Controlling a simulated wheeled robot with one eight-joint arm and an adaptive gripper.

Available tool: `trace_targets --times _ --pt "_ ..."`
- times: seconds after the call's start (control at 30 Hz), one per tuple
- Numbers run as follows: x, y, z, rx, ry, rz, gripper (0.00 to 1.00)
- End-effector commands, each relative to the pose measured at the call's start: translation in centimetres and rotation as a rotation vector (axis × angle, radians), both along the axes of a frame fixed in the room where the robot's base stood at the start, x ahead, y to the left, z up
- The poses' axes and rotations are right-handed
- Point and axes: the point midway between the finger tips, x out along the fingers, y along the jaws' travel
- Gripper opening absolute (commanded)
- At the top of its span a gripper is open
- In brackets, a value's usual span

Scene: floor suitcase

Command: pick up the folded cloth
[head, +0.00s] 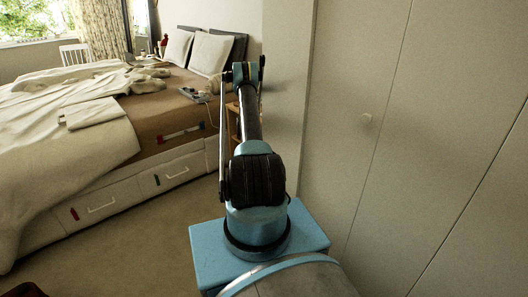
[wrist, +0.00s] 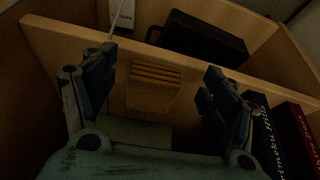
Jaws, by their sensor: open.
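In the wrist view, a tan block with layered ridges along its top (wrist: 153,88), which looks like a folded cloth or a stack, sits between my gripper's fingers, against a wooden board. My gripper (wrist: 158,88) is open, with one dark finger on each side and a gap to the block. A dull green flat thing (wrist: 140,134) lies nearer me, partly hidden by my gripper. In the head view, a pale folded cloth (head: 92,113) lies on the bed, left of and apart from my arm. The gripper's fingertips cannot be made out there.
Wooden shelf boards (wrist: 75,42) enclose the space around my gripper. A black case (wrist: 200,40) and a white box (wrist: 125,15) sit behind the board. Dark books (wrist: 275,130) stand close at the right. The bed (head: 175,120) is left of my arm, closet doors (head: 385,130) right.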

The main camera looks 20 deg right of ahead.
Motion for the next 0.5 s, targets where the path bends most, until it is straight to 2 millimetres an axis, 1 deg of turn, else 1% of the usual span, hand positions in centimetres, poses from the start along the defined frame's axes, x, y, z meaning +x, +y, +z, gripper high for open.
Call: trace_targets --times 0.03,0.13,0.23,0.47,0.5 --pt "0.3 -0.9 0.0 0.0 0.0 -0.002 0.78" --pt "0.9 -2.1 -0.1 0.0 0.0 -0.001 0.78" --pt "1.0 -2.2 -1.0 0.0 0.0 0.0 0.78" --pt "0.9 -2.2 -1.1 0.0 0.0 0.0 0.78" --pt "0.9 -2.2 -1.1 0.0 0.0 0.0 0.72"
